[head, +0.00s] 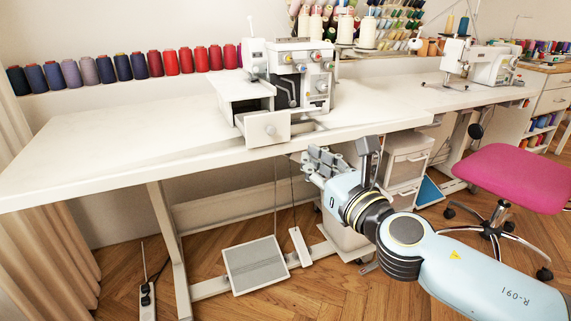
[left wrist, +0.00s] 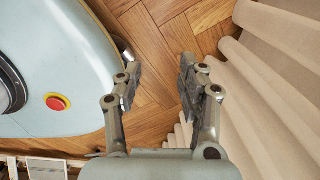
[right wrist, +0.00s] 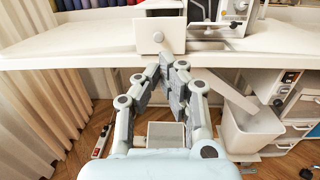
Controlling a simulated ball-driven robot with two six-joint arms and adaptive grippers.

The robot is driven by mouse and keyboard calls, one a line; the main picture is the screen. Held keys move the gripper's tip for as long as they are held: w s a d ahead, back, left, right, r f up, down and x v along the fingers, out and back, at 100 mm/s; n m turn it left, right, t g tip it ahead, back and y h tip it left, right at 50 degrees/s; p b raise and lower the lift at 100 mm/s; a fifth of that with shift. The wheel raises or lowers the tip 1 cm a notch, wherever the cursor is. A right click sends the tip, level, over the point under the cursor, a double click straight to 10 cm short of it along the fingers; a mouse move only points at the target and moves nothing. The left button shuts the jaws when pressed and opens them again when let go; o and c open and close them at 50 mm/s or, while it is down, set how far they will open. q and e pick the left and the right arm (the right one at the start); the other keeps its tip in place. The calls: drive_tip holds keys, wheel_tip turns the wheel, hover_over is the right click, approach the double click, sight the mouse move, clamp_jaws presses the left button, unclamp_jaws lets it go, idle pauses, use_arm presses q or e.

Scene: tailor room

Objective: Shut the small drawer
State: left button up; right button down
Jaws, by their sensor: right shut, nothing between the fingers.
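The small drawer (head: 268,130) has a white front with a round knob. It stands pulled out below the white sewing machine at the table's front edge, its open inside showing behind the front. The right wrist view shows its front (right wrist: 160,38) near the top, just beyond my fingertips. My right gripper (head: 310,160) is shut and empty, and appears below and right of the drawer front in the head view, apart from it. It also shows in the right wrist view (right wrist: 167,65). My left gripper (left wrist: 159,72) is open and empty above the floor near a curtain.
The white table (head: 120,150) is mostly bare on the left, with a row of thread spools (head: 130,66) behind it. A foot pedal (head: 255,265) lies beneath. A drawer cabinet (head: 407,160) and pink chair (head: 515,175) stand to the right.

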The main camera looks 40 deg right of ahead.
drive_tip(key=f, duration=0.2)
drive_tip(key=p, duration=0.1)
approach(275, 132)
drive_tip(key=w, duration=0.4)
drive_tip(key=w+d, duration=0.1)
drive_tip(key=w, duration=0.1)
drive_tip(key=shift+w+r, duration=0.15)
drive_tip(key=shift+r, duration=0.15)
drive_tip(key=shift+w, duration=0.3)
use_arm(q)
drive_tip(key=w, duration=0.3)
drive_tip(key=shift+d+r+t, duration=0.2)
drive_tip(key=shift+d+t, duration=0.1)
drive_tip(key=shift+d, duration=0.1)
use_arm(e)
drive_tip(key=shift+w, duration=0.15)
